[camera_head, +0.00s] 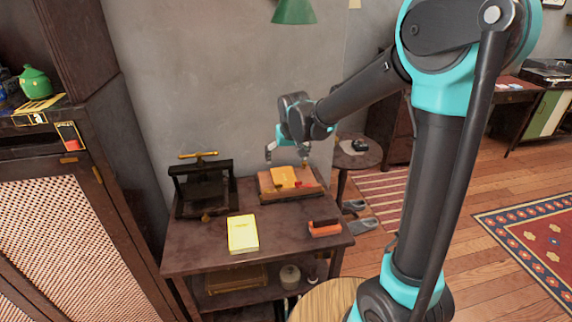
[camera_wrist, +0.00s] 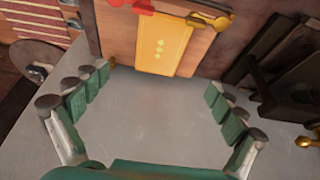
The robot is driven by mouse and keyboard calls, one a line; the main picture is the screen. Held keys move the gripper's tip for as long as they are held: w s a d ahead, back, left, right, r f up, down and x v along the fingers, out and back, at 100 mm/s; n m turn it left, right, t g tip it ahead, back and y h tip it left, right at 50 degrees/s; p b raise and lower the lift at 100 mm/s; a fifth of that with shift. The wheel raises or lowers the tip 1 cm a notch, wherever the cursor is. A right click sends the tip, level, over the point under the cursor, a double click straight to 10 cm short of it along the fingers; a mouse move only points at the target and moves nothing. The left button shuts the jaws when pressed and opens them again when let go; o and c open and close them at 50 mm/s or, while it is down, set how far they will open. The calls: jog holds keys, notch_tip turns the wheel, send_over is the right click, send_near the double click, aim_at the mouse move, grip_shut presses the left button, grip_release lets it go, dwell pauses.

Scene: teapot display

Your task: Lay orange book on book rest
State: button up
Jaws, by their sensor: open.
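The orange book (camera_head: 284,177) lies on the wooden book rest (camera_head: 304,195) at the back of the dark table. In the wrist view the orange book (camera_wrist: 162,48) shows a column of small pale marks and lies against the brown board of the book rest (camera_wrist: 118,38). My gripper (camera_head: 287,153) is above the rest, close over the book. In the wrist view my gripper (camera_wrist: 158,80) has its green-padded fingers spread wide, with nothing between them. The book is beyond the fingertips, and no contact shows.
A yellow book (camera_head: 242,234) lies at the table's front. A dark and red-orange block-like item (camera_head: 325,228) is near the right edge. A black press (camera_head: 204,188) with a brass handle stands at the left. A small round table (camera_head: 358,152) is behind right.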

jog(key=s+d+f+m, duration=0.1)
jog(key=s+d, duration=0.3)
jog(key=d, duration=0.3)
jog(key=s+d+f, duration=0.1)
jog(key=s+d, duration=0.4)
jog(key=d, duration=0.2)
jog(key=s+d+f+m, duration=0.1)
jog(key=s+d+f, duration=0.2)
jog(key=s+d, duration=0.2)
jog(key=s+d+f+m+h, duration=0.1)
jog(key=s+d+f, duration=0.2)
jog(key=s, duration=0.6)
jog(key=d, duration=0.2)
jog(key=shift+d, duration=0.4)
jog(key=shift+c, duration=0.5)
